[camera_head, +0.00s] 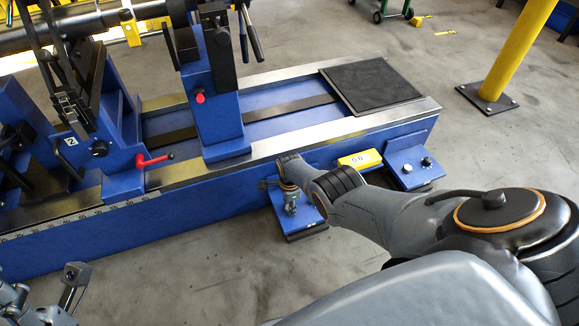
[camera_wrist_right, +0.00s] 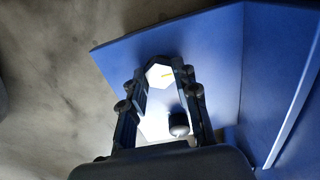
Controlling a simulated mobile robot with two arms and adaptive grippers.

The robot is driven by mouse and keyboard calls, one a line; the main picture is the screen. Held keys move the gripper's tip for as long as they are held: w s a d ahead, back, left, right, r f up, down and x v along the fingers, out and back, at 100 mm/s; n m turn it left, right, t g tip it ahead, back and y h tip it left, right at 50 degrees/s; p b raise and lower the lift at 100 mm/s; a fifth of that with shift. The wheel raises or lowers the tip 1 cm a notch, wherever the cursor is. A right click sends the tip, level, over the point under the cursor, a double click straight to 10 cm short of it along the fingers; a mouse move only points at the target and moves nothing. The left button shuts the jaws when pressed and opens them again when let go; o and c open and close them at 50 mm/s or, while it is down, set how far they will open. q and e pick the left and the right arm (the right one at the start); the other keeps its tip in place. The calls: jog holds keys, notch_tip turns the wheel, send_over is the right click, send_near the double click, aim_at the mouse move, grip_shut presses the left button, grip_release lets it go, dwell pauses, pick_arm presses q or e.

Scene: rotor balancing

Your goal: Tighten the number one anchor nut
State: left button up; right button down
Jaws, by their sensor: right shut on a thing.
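In the head view my right gripper (camera_head: 290,197) points down over the blue foot plate (camera_head: 306,217) at the machine's near side, and the nut is hidden there. A number on this nut cannot be read. Part of my left gripper (camera_head: 72,285) shows at the lower left, away from the nut; its opening is unclear.
The blue machine bed (camera_head: 170,207) runs behind the foot plate. A dark round-ended stud (camera_wrist_right: 179,124) stands close to the nut, between my fingers. Open floor lies in front.

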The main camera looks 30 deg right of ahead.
jog(key=shift+d, duration=0.15)
jog(key=c, duration=1)
grip_release()
jog(key=shift+r, duration=0.15)
jog(key=shift+w+r, duration=0.1)
jog(key=shift+r, duration=0.1)
notch_tip(320, 180, up, 11)
jog(key=shift+r, duration=0.15)
